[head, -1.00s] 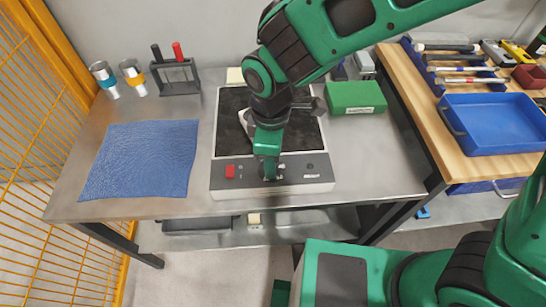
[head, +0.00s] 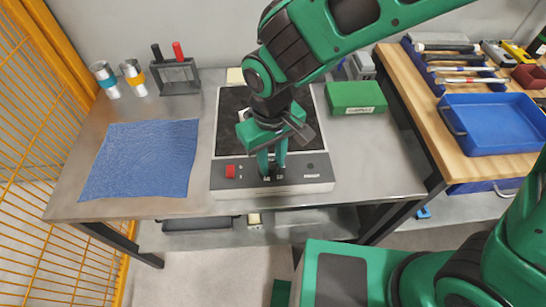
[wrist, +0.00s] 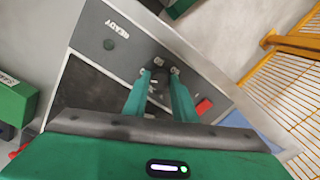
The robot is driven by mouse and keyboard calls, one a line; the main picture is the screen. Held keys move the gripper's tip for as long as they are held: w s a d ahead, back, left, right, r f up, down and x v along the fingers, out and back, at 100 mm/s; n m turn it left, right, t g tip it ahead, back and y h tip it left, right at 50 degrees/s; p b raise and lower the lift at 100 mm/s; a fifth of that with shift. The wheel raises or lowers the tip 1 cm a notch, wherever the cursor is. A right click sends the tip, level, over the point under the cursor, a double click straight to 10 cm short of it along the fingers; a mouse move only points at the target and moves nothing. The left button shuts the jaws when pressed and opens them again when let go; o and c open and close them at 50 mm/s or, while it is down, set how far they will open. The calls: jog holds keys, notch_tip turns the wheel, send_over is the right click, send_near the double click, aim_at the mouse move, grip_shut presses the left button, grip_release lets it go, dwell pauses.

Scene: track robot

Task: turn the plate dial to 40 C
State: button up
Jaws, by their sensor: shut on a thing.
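The hot plate (head: 230,184) stands on the metal bench, with a dark square top and a grey front panel. Its dial sits mid-panel between my fingertips, mostly hidden in the head view; the dark knob (wrist: 158,75) shows in the wrist view. My gripper (head: 272,178) points down at the panel and is shut on the dial; it also shows in the wrist view (wrist: 160,80). A red switch (head: 230,171) is left of the dial. The wrist view shows the word READY beside a dark lamp (wrist: 109,44). I cannot read the dial's setting.
A blue cloth (head: 140,160) lies left of the plate. A green box (head: 356,97) is behind right. A tool rack (head: 176,77) and two cups stand at the back left. A yellow mesh fence (head: 45,130) borders the left.

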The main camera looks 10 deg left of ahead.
aim_at(272, 164)
jog(key=shift+w+m, duration=0.3)
jog(key=shift+m, duration=0.3)
jog(key=o, duration=1)
jog(key=shift+o, duration=0.2)
jog(key=shift+s, duration=0.1)
jog(key=shift+r, duration=0.1)
notch_tip(272, 164, up, 11)
jog(key=shift+f, duration=0.2)
